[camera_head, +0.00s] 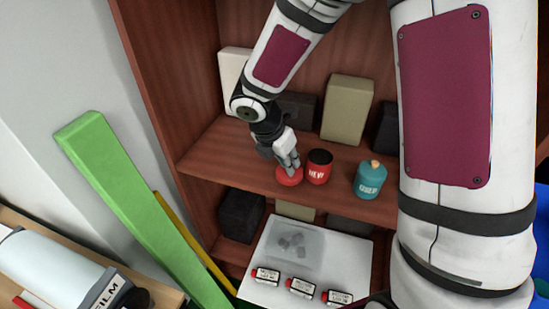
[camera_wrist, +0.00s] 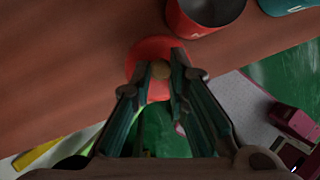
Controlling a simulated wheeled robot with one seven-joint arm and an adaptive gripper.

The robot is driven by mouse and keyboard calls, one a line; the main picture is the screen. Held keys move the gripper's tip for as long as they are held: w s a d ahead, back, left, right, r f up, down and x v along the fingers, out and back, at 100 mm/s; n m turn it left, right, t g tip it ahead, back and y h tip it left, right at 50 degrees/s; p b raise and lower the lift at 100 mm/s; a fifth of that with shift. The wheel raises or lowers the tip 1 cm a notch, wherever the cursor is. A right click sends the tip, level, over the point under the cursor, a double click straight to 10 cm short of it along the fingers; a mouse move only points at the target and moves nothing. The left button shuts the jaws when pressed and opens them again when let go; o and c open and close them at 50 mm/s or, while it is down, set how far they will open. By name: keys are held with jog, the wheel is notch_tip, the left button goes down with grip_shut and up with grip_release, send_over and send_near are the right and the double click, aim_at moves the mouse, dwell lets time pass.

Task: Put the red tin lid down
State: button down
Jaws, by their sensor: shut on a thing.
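The red tin lid (camera_head: 289,177) is a round red disc at the front edge of the wooden shelf, left of the red tin. In the wrist view the lid (camera_wrist: 147,50) lies between my fingertips, with a small tan knob (camera_wrist: 161,70) at its middle. My gripper (camera_head: 291,166) points down and is shut on the lid's knob. The red tin (camera_head: 319,167) stands open beside it, with a dark inside; it also shows at the top of the wrist view (camera_wrist: 207,12). I cannot tell whether the lid touches the shelf.
A teal tin (camera_head: 369,180) with a tan knob stands to the right on the shelf (camera_head: 240,165). Boxes, including a beige one (camera_head: 347,110), stand behind. Below is a white board (camera_head: 345,252) with several small labelled bottles. A green beam (camera_head: 140,205) leans at left.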

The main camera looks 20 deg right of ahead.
jog(key=w, duration=0.4)
jog(key=w+a, duration=0.1)
jog(key=w, duration=0.2)
jog(key=shift+f, duration=2.1)
jog(key=shift+f, duration=0.1)
jog(key=c, duration=1.6)
grip_release()
jog(key=shift+o, duration=0.2)
